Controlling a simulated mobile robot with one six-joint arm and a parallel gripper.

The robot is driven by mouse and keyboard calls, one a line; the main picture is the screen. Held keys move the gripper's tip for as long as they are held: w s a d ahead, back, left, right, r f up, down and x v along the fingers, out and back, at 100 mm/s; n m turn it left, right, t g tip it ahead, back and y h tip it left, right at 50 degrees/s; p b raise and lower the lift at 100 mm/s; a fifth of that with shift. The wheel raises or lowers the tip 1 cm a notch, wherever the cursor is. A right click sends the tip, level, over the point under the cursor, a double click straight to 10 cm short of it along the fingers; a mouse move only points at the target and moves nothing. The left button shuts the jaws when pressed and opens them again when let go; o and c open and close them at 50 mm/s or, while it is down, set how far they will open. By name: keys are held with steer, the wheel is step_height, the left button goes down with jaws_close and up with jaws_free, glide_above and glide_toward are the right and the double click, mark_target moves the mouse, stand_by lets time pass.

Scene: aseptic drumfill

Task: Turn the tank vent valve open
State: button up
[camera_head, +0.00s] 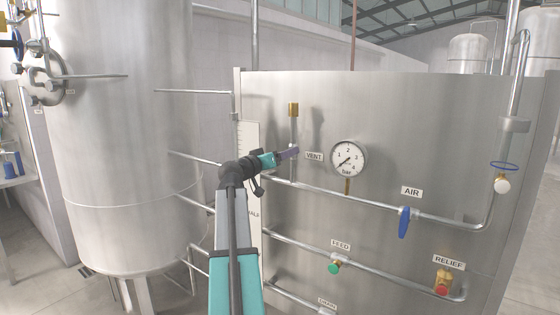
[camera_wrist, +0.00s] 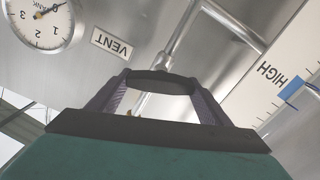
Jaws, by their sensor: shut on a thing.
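The tank vent valve sits on a short upright pipe beside the VENT label (camera_head: 314,155), under a brass cap (camera_head: 293,109). In the camera_head view my gripper (camera_head: 291,153) reaches in from the left and covers the valve's handle. In the camera_wrist view my gripper (camera_wrist: 160,88) is closed, with a dark bar between its two purple-grey fingers. I take this bar to be the vent handle, but its turn angle cannot be read. The VENT label also shows in the wrist view (camera_wrist: 112,43).
A pressure gauge (camera_head: 348,159) is close to the right of the vent. The blue AIR handle (camera_head: 404,222), green FEED knob (camera_head: 334,267) and red RELIEF knob (camera_head: 442,289) sit lower on the panel. A large steel tank (camera_head: 125,130) stands at the left.

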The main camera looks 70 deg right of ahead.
steer(key=n, duration=0.3)
steer(key=n+b, duration=0.1)
steer(key=n, duration=0.1)
steer(key=shift+w+d+r, duration=0.2)
steer(key=shift+r, duration=0.05)
steer(key=shift+n, duration=2.3)
steer(key=o, duration=0.8)
steer(key=shift+f, duration=0.1)
steer(key=shift+c, duration=0.2)
steer(key=shift+o, duration=1.4)
steer(key=shift+d+f, duration=0.15)
steer(key=shift+f, duration=0.15)
